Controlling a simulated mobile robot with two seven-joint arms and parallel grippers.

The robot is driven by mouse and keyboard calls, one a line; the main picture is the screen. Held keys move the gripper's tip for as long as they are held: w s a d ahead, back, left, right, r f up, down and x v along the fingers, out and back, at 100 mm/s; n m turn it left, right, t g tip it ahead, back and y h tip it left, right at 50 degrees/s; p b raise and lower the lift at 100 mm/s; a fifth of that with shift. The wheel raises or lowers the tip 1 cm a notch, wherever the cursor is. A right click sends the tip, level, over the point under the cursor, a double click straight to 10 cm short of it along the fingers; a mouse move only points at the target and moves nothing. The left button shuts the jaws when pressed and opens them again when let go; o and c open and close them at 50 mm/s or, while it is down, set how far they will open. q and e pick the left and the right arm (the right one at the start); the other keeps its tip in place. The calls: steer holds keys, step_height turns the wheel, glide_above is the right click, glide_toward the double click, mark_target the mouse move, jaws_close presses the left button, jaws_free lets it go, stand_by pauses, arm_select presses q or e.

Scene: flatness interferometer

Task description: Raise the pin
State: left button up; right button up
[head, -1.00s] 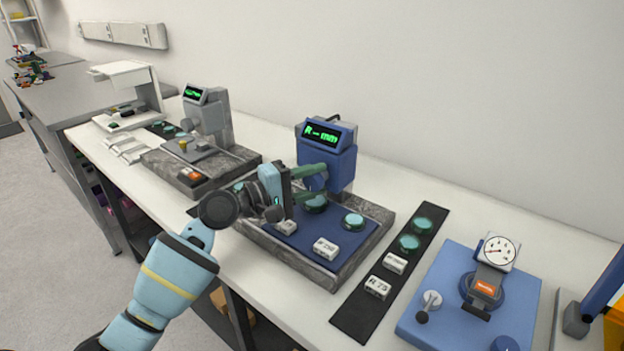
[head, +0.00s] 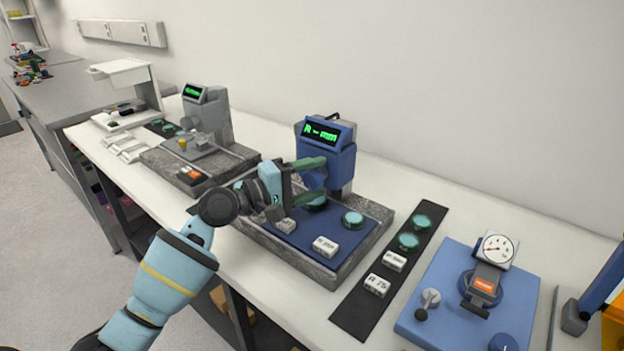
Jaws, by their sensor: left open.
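A blue gauge with a green-lit display (head: 322,131) stands at the back of a grey stone base with a dark blue mat. The lower part of its head (head: 314,178) shows between the fingers of my left gripper (head: 325,177). The gripper is open, one green finger above the other, pointing right at the gauge. I cannot make out the pin; the fingers and the gauge head cover that spot. A teal disc (head: 316,203) lies below the lower finger, partly hidden. My right gripper is out of view.
Another teal disc (head: 352,219) and white labelled blocks (head: 325,246) sit on the mat. A dark strip (head: 352,316) with discs and blocks lies to the right, then a blue dial-gauge stand (head: 436,326). A grey gauge (head: 208,122) stands at the left.

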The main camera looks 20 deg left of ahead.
arm_select(q)
steer(key=v, duration=0.6)
steer(key=shift+s+a+f+b, duration=0.1)
steer(key=shift+s+a+b, duration=0.15)
steer(key=shift+a+b, duration=0.1)
steer(key=shift+s+a, duration=0.25)
steer(key=shift+s, duration=0.15)
